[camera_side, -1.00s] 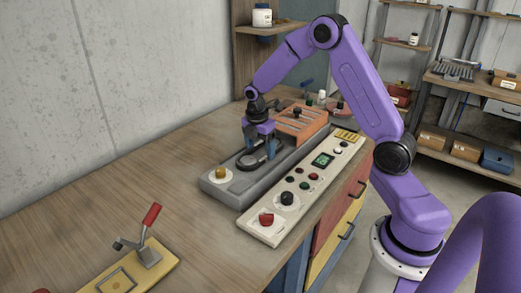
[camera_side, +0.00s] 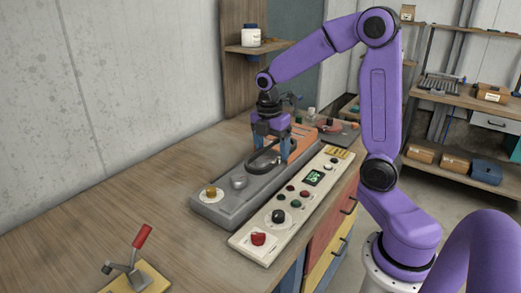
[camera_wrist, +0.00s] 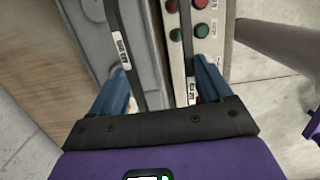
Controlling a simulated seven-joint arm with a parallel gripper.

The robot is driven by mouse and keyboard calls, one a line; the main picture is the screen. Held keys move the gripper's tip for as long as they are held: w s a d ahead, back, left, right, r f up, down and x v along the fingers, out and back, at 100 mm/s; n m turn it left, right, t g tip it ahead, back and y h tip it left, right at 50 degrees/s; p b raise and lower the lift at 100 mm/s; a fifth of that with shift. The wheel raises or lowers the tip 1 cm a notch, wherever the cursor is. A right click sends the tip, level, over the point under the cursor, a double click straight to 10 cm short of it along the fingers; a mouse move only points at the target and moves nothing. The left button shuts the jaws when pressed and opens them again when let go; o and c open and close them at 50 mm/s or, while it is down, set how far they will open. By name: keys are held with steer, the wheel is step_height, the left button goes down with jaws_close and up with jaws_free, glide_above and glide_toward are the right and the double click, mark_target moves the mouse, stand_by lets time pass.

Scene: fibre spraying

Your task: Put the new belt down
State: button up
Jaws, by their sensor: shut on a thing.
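The new belt is a black loop with small white labels, held in my gripper (camera_side: 271,143). In the wrist view the belt (camera_wrist: 126,52) runs as two strands between my blue fingers (camera_wrist: 160,88), one strand beside each finger. In the side view the belt (camera_side: 262,160) hangs below the fingers, over the grey machine bed (camera_side: 222,206). A silver dome (camera_side: 238,181) and a yellow knob on a pale disc (camera_side: 210,192) are on that bed, to the left of the belt. I cannot tell whether the belt touches the bed.
An orange slatted cover (camera_side: 303,142) stands behind the gripper. A red-handled clamp (camera_side: 136,258) is at front left. The wooden bench between is clear.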

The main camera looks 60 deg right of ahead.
steer(key=shift+s+a+r, duration=0.55)
steer(key=shift+s+r, duration=0.5)
steer(key=shift+s, duration=1.2)
steer(key=a+f+n+t, duration=0.15)
steer(key=a+n, duration=0.35)
steer(key=a, duration=0.6)
steer(key=a+f+n+g, duration=0.1)
steer(key=a+f+n, duration=0.25)
steer(key=a, duration=0.75)
glide_above(185, 243)
steer(key=shift+n+t, duration=0.25)
steer(key=f, duration=0.9)
steer(key=shift+s, duration=0.4)
steer(key=shift+w+a+f, duration=0.1)
steer(key=shift+w+f, duration=0.2)
steer(key=shift+f, duration=1.6)
steer(key=shift+f, duration=0.15)
